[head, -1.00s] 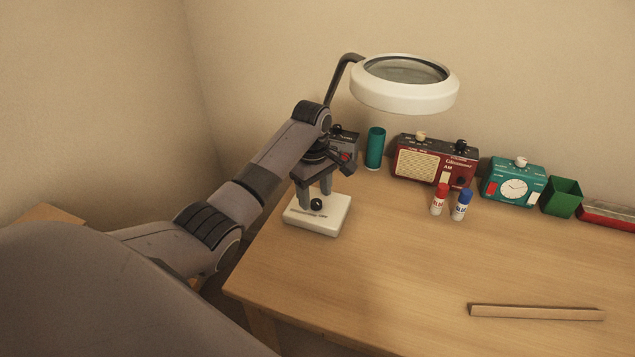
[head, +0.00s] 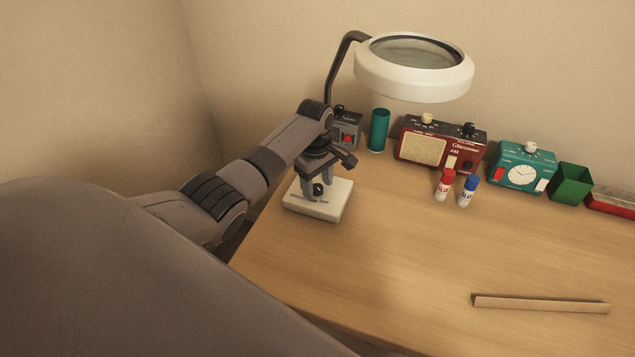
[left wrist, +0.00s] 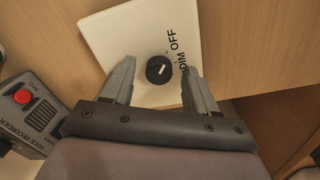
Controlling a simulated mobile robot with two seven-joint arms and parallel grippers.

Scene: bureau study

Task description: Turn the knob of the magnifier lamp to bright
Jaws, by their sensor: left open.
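The magnifier lamp has a white ring head (head: 415,85) on a dark curved arm and a cream square base (head: 335,208) at the left of the desk. Its black knob (head: 319,189) is on top of the base. In the left wrist view the knob (left wrist: 159,70) carries a white pointer line, with the words OFF and DIM beside it. My left gripper (head: 318,188) points down over the base. In the left wrist view its two fingers (left wrist: 160,80) are apart, one on each side of the knob, with gaps showing. My right gripper is out of view.
A grey voice recorder (head: 347,133) with a red button stands close behind my left gripper. A wooden strip (head: 540,304) lies in front.

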